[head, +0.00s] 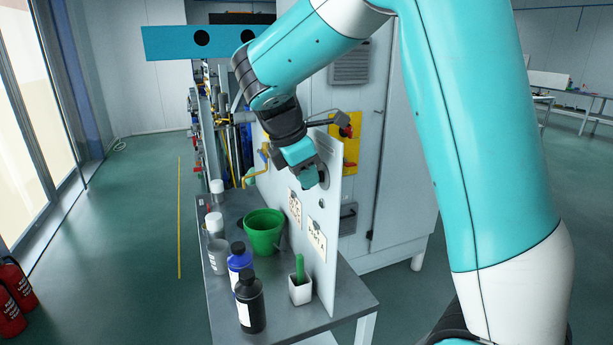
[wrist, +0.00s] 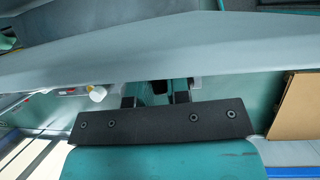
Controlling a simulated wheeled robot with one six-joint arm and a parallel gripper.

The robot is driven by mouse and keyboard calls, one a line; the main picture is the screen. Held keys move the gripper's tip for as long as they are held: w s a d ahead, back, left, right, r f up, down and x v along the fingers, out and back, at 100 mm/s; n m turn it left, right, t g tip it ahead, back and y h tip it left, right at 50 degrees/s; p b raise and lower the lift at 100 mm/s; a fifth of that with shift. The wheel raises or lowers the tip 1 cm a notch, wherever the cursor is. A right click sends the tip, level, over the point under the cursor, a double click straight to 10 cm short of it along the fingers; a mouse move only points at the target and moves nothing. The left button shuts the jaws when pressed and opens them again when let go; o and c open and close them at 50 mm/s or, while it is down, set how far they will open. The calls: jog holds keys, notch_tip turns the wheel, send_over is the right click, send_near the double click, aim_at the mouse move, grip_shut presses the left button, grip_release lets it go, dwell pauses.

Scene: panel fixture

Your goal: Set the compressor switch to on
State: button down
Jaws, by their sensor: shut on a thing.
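My gripper (head: 318,178) is against the panel's upper part. In the wrist view my gripper (wrist: 155,92) has its two fingers close beside a small dark part (wrist: 157,88) at the panel face. It is shut on this part, which I take for the compressor switch. The fingers and the black gripper bar hide most of it, so its position cannot be read.
A yellow bent handle (head: 257,174) sticks out left of my gripper. Below are a green pot (head: 264,232), a blue bottle (head: 239,262), a black bottle (head: 250,303) and a white cup with a green item (head: 300,288). A grey cabinet (head: 385,215) stands behind the panel.

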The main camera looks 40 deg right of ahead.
jog(key=t+b, duration=0.2)
jog(key=t+h+b, duration=0.1)
jog(key=t, duration=0.1)
jog(key=shift+s+a+f+m, duration=0.1)
jog(key=shift+s+f+m, duration=0.2)
jog(key=shift+f+m, duration=0.1)
jog(key=m+t+h+b, duration=0.1)
jog(key=t+h+b, duration=0.1)
jog(key=b, duration=0.4)
jog(key=m+t+h+b, duration=0.1)
jog(key=t+b, duration=0.3)
jog(key=b, duration=0.2)
jog(key=m+t+h+b, duration=0.1)
jog(key=t+h+b, duration=0.1)
jog(key=t+b, duration=0.2)
jog(key=shift+s+f+h+b, duration=0.3)
jog(key=shift+f+b, duration=0.1)
jog(key=shift+b, duration=0.85)
jog(key=shift+r+m+t, duration=0.1)
jog(key=shift+m+t, duration=0.2)
jog(key=c, duration=1.2)
grip_release()
jog(key=shift+o, duration=0.2)
jog(key=shift+a, duration=0.1)
